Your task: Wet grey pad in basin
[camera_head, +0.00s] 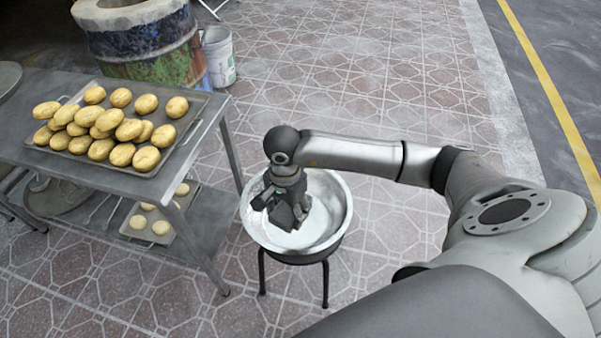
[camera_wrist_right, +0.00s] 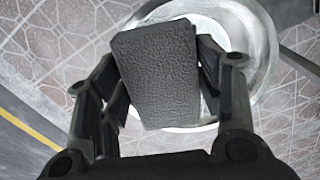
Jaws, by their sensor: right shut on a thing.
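My right gripper (camera_head: 289,207) is over the metal basin (camera_head: 340,228), pointing down. In the right wrist view my right gripper (camera_wrist_right: 165,85) is shut on the grey pad (camera_wrist_right: 158,75), a rough, dark grey block held between its two fingers. The basin (camera_wrist_right: 262,40) shows behind the pad in that view. The basin is round and silvery, with a pale, whitish inside. In the head view the pad is hard to tell from the dark fingers. I cannot tell whether it touches the basin's bottom. My left gripper is not in view.
The basin stands on a dark stool (camera_head: 325,285). To its left is a metal table (camera_head: 60,172) with a tray (camera_head: 200,112) of several bread rolls and a lower shelf with more rolls. A painted barrel (camera_head: 150,50) and a bucket (camera_head: 219,58) stand behind. Tiled floor lies free at right.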

